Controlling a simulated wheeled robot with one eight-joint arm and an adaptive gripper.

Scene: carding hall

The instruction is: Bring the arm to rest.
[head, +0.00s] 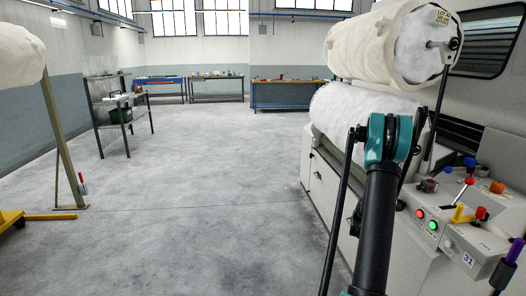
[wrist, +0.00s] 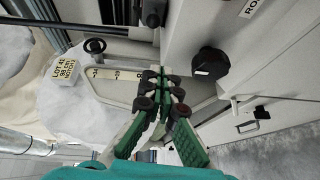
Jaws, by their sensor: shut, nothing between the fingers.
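My gripper (wrist: 163,82) shows in the wrist view with its green fingers brought together at the tips and nothing between them. Behind it in that view are the pale side of the carding machine and a white fibre roll (wrist: 75,100), and it appears apart from them. In the head view my black and teal arm stands raised in front of the carding machine (head: 318,160). My gripper's fingers do not show in the head view.
A control panel (head: 440,240) with coloured knobs and levers is close at the right of my arm. A wrapped roll (head: 365,45) hangs above the machine's fibre roll (head: 345,112). A yellow-footed stand (head: 50,216) is at left. The middle floor is clear, with benches (head: 283,95) far back.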

